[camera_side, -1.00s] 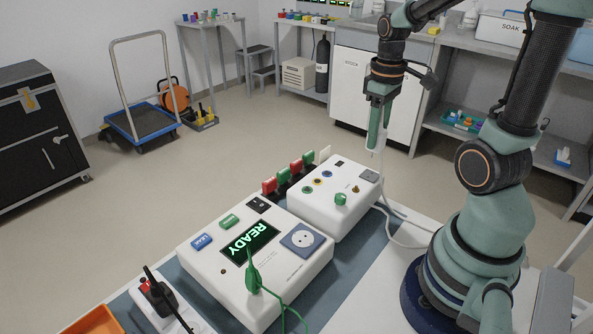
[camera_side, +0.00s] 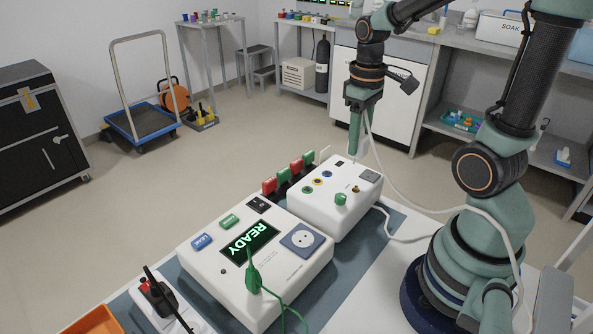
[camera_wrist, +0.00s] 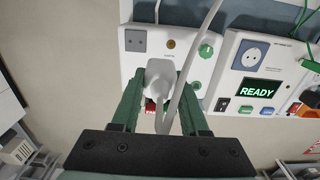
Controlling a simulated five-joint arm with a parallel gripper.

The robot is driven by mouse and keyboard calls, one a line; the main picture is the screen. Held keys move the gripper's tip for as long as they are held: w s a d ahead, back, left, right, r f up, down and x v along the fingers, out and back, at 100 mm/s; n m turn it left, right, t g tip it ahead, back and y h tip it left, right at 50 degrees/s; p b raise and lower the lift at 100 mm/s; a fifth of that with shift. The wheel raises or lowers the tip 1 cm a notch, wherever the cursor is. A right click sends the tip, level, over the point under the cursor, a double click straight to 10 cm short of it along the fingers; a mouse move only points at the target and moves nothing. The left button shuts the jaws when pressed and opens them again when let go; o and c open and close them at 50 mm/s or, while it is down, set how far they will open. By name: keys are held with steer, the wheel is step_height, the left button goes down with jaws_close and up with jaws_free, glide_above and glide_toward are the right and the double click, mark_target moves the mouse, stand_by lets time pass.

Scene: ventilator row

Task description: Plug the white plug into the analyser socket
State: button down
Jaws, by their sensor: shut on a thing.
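My gripper (camera_side: 357,147) is shut on the white plug (camera_wrist: 160,75), above the far side of the smaller white box (camera_side: 325,200). In the wrist view the plug sits between my green fingers (camera_wrist: 160,108), and its white cable (camera_wrist: 190,65) passes beside it. The larger white box (camera_side: 235,290) has a lit READY screen (camera_side: 250,240) and a blue-framed round socket (camera_side: 302,239), which also shows in the wrist view (camera_wrist: 250,55). It is empty and apart from the plug. The smaller box carries a grey socket plate (camera_wrist: 135,40). No label naming the analyser is readable.
A green plug (camera_side: 253,279) with a green cable stands at the larger box's front. Red and green upright tabs (camera_side: 283,174) line the back.

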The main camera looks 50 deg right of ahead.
steer(key=w+a, duration=0.1)
steer(key=a, duration=0.9)
glide_above(303, 239)
steer(key=shift+f, duration=3.2)
steer(key=shift+w+f, duration=0.1)
steer(key=shift+f, duration=1.1)
steer(key=shift+c, duration=1.7)
jaws_free()
